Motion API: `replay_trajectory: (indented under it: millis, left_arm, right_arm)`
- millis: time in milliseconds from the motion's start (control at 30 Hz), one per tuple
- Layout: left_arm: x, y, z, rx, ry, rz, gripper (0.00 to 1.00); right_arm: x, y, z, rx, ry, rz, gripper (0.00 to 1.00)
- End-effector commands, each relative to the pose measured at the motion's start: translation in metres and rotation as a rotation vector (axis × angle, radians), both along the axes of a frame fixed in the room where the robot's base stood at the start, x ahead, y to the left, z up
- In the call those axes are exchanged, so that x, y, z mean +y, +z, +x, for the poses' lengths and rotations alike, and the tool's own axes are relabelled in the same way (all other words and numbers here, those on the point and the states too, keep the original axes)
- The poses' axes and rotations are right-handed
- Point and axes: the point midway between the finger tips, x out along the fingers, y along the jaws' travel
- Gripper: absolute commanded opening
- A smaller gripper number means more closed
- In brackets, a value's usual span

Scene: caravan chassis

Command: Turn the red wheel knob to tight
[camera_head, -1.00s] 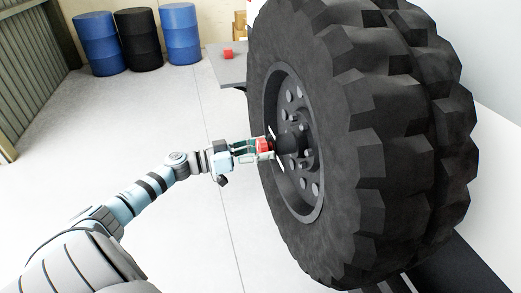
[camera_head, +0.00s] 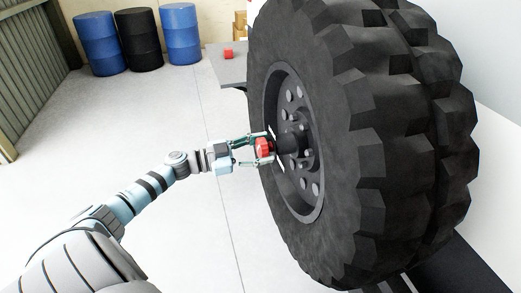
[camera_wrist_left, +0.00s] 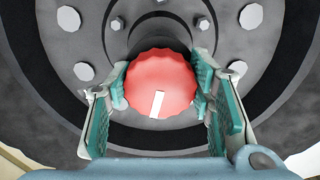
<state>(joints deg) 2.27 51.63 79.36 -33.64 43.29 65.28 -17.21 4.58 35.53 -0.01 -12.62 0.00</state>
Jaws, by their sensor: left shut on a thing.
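The red wheel knob (camera_head: 263,147) sits at the hub of the big black wheel (camera_head: 375,120). In the left wrist view the knob (camera_wrist_left: 160,76) is round with a scalloped edge, and its white mark points down, slightly left of straight. My left gripper (camera_head: 266,148) is shut on the knob, with one finger above it and one below it in the head view. In the left wrist view the green-padded fingers (camera_wrist_left: 162,92) stand at the knob's left and right sides. My right gripper is not in view.
The grey rim with several bolts (camera_head: 312,188) surrounds the hub close to my fingers. A grey table (camera_head: 231,70) with a small red block (camera_head: 228,54) stands behind. Blue barrels (camera_head: 181,35) and a black barrel (camera_head: 139,40) stand at the back left. The floor on the left is clear.

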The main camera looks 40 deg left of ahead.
Motion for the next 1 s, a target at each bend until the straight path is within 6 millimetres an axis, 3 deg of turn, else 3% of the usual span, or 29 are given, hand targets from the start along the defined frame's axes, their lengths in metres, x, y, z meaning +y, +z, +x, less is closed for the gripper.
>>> replay_trajectory:
  millis: [1000]
  left_arm:
    - [0.002, 0.002, 0.002, -0.515, 0.001, 0.739, 0.20]
  right_arm:
    - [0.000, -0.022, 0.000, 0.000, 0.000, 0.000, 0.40]
